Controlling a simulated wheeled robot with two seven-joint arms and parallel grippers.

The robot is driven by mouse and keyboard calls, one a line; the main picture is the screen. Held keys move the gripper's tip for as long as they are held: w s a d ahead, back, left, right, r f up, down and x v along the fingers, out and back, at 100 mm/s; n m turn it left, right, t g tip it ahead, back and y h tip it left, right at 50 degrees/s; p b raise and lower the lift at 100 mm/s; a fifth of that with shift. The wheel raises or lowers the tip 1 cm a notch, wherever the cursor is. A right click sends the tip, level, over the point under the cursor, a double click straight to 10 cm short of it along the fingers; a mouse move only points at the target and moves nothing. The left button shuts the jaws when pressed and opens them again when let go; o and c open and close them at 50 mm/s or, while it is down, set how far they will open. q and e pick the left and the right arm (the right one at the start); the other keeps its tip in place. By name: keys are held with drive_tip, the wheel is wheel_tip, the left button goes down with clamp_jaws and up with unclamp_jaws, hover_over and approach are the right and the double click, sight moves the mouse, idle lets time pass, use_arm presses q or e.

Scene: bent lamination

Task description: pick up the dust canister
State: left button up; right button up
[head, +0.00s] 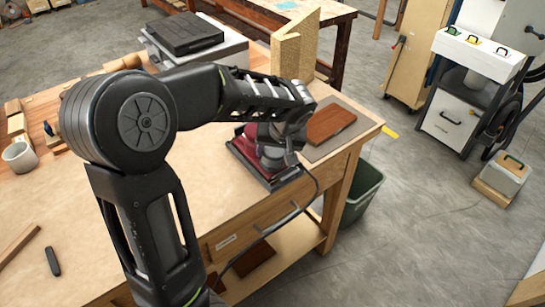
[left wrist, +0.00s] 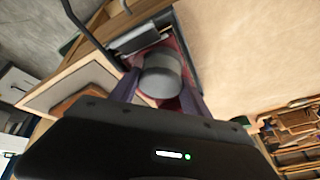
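The dust canister is a grey, rounded cylinder (left wrist: 162,76) in the middle of the left wrist view, against a dark red machine body (left wrist: 182,101). In the head view the dark red machine (head: 246,146) sits on a dark tray at the right part of the bench, and my gripper largely hides the canister. My left gripper (head: 272,150) points down over it. In the left wrist view its two dark purplish fingers are apart, one on each side of the canister. Whether they press on it, I cannot tell. My right gripper is not in view.
The wooden workbench (head: 75,195) carries a brown wood block (head: 331,124) on a grey sheet right of the machine, and an upright L-shaped board (head: 300,45) behind. A black cable runs from the machine over the front edge. A mug (head: 19,156) stands far left. The bench's middle is clear.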

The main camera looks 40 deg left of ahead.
sight(274, 151)
use_arm(q)
drive_tip(key=c, duration=0.4)
wheel_tip(274, 151, up, 10)
drive_tip(key=shift+r+b, duration=0.1)
drive_tip(key=shift+b, duration=0.4)
drive_tip(key=shift+c, duration=0.2)
